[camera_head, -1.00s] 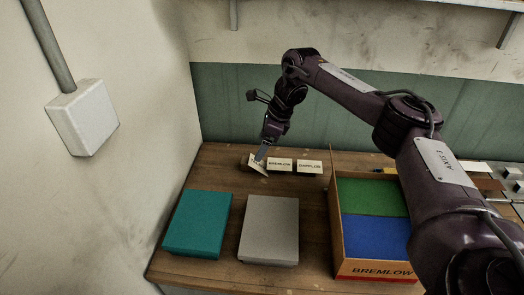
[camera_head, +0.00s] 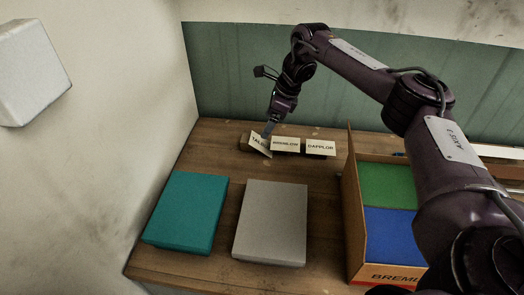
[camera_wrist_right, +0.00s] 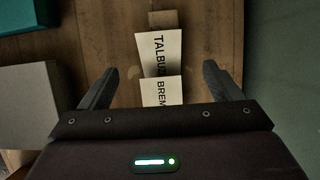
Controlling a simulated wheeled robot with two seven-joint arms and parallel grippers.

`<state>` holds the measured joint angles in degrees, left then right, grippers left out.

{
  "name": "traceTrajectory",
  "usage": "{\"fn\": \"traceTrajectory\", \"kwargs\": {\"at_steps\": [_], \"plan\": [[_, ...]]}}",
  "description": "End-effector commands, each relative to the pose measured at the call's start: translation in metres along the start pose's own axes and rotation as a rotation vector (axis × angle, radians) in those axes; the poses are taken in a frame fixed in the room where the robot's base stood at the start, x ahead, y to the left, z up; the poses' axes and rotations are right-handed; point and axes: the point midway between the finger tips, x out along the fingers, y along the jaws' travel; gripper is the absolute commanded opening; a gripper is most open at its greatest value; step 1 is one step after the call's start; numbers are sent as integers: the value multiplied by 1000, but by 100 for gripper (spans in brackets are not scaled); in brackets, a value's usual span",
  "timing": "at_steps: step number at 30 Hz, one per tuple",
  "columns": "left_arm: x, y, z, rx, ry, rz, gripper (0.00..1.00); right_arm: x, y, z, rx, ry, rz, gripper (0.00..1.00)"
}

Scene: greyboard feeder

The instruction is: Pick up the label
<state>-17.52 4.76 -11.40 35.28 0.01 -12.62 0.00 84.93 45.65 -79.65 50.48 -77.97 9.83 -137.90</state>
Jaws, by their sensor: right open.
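Three white cards with black print stand in a row on the table. The left label, reading "TALBU…" (camera_head: 258,143), sits askew at the row's left end. The "BREMLOW" label (camera_head: 285,145) and "DAPPLOR" label (camera_head: 320,148) stand to its right. My right gripper (camera_head: 268,130) is at the "TALBU…" label, pointing down. In the wrist view, the right gripper (camera_wrist_right: 156,80) is open, its two fingers apart on either side of the "TALBU…" label (camera_wrist_right: 158,52) and the "BREM…" label (camera_wrist_right: 161,91). Contact is not clear. My left gripper is not in view.
A teal box (camera_head: 186,212) and a grey box (camera_head: 271,222) lie in front of the labels. An open carton (camera_head: 381,272) marked "BREMLOW" stands to the right, holding green and blue pieces. A wall is at the left; bare table (camera_head: 215,155) shows between.

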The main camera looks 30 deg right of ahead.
Motion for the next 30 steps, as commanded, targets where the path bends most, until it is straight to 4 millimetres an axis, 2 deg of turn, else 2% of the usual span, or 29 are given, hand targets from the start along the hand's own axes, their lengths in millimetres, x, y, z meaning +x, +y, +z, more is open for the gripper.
{"fn": "traceTrajectory", "kwargs": {"at_steps": [1, 4, 13, 21, 30], "plan": [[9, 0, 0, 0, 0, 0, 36, 8, 0, -3, 0, 0, 0, 85], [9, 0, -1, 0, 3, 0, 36, 12, 0, -4, 0, 0, 1, 85], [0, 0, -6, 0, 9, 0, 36, 43, 1, -4, 1, 3, 3, 85], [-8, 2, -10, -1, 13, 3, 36, 81, 0, -5, 0, 1, 1, 85], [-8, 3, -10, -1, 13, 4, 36, 86, 0, -6, 0, 0, 0, 84]]}}
